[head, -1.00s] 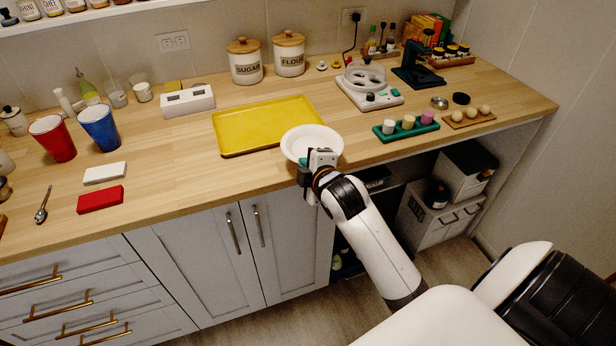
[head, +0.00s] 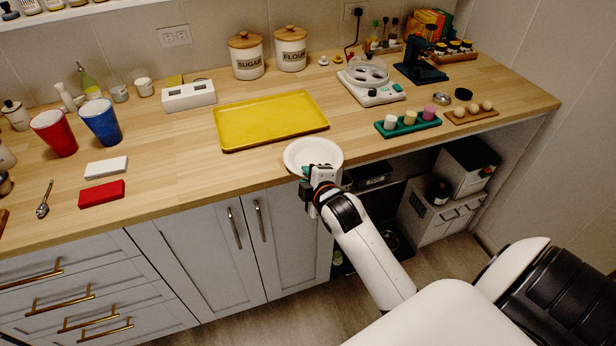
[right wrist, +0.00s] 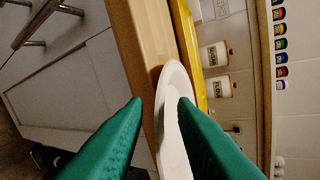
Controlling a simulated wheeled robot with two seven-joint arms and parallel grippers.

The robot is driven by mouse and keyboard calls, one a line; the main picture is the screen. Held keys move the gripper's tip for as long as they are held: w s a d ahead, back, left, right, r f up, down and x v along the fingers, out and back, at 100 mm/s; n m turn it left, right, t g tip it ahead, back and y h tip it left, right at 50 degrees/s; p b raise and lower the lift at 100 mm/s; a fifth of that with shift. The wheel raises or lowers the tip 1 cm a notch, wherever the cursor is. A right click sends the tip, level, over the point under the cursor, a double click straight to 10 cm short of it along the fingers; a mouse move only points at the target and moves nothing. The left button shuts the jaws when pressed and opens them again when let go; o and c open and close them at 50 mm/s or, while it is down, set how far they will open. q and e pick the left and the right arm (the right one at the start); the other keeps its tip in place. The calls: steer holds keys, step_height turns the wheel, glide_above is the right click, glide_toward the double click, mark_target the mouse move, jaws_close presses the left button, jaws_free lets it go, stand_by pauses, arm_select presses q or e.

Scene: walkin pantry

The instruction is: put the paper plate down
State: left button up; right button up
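The white paper plate (head: 314,152) lies face up at the front edge of the wooden counter, in front of the yellow tray. Whether it rests fully on the counter is hard to tell. My right gripper (head: 307,172) is at the plate's near rim. In the right wrist view, the green fingers of my right gripper (right wrist: 160,101) stand apart, with the rim of the plate (right wrist: 172,80) between them. One finger overlaps the plate, and a gap shows beside the other. My left gripper is not in view.
A yellow tray (head: 270,119) lies behind the plate. A green holder with several small cups (head: 408,124) is to the right. A red block (head: 101,194) and a white block (head: 106,167) lie left. Bare counter (head: 215,172) lies left of the plate.

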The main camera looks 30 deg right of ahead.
steer(key=v, duration=1.2)
steer(key=shift+r, duration=0.15)
steer(key=s+a+f+m+g+y, duration=0.1)
steer(key=s+f+m+g, duration=0.1)
steer(key=f, duration=1)
steer(key=s+a+f+m+g, duration=0.1)
steer(key=s+a+f+g, duration=0.1)
steer(key=f, duration=1)
steer(key=s+a+f+m+g+y, duration=0.1)
steer(key=s+f+m+g, duration=0.15)
steer(key=f, duration=0.95)
steer(key=s+a+f+m+g, duration=0.2)
steer(key=s+f+g, duration=0.1)
steer(key=s+f, duration=1)
steer(key=shift+s+y, duration=0.4)
steer(key=shift+s, duration=0.05)
steer(key=s+f, duration=0.2)
steer(key=s, duration=0.2)
steer(key=s+f+m+g, duration=0.1)
steer(key=s, duration=0.3)
steer(key=s+f+m+g, duration=0.1)
steer(key=s+f, duration=0.1)
steer(key=s, duration=0.2)
steer(key=shift+s+a+f+m+g, duration=0.25)
steer(key=shift+s+a+f, duration=0.05)
steer(key=shift+s+f, duration=0.1)
steer(key=shift+c, duration=1.1)
steer(key=shift+s, duration=0.3)
jaws_close()
